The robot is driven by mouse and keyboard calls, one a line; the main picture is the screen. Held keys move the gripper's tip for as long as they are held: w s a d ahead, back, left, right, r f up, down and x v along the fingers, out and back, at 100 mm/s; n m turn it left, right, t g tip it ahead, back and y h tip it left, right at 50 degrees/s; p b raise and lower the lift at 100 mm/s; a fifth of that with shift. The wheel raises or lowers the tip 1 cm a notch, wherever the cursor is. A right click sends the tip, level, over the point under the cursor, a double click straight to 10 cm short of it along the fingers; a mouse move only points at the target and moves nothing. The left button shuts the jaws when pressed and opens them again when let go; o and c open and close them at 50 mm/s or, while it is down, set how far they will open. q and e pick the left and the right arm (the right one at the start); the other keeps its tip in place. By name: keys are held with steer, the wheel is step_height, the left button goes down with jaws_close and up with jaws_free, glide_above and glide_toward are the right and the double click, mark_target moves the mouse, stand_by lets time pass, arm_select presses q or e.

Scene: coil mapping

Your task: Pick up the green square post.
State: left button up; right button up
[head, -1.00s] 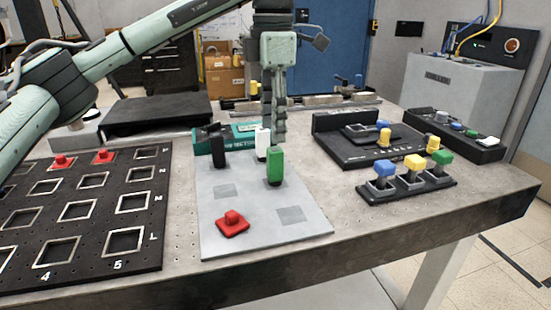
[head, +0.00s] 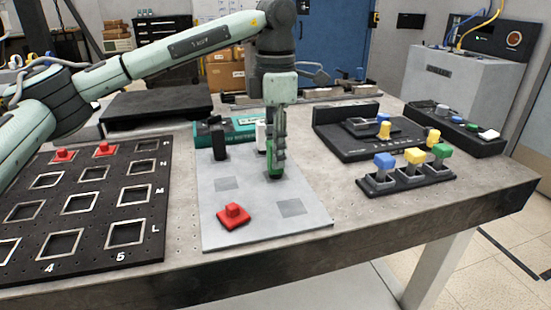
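The green square post (head: 269,158) stands upright on the light grey plate (head: 245,220), towards its back right. My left gripper (head: 278,160) points straight down at the post, its fingers overlapping it in the picture and covering most of it. My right gripper is out of view.
A black post (head: 219,141) and a white post (head: 260,136) stand close by on the left. A red knobbed piece (head: 233,215) lies at the plate's front. A black slotted board (head: 105,258) is left; a rack of coloured blocks (head: 405,178) is right.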

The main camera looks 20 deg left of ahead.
arm_select(q)
jaws_close()
steer(key=shift+r, duration=0.1)
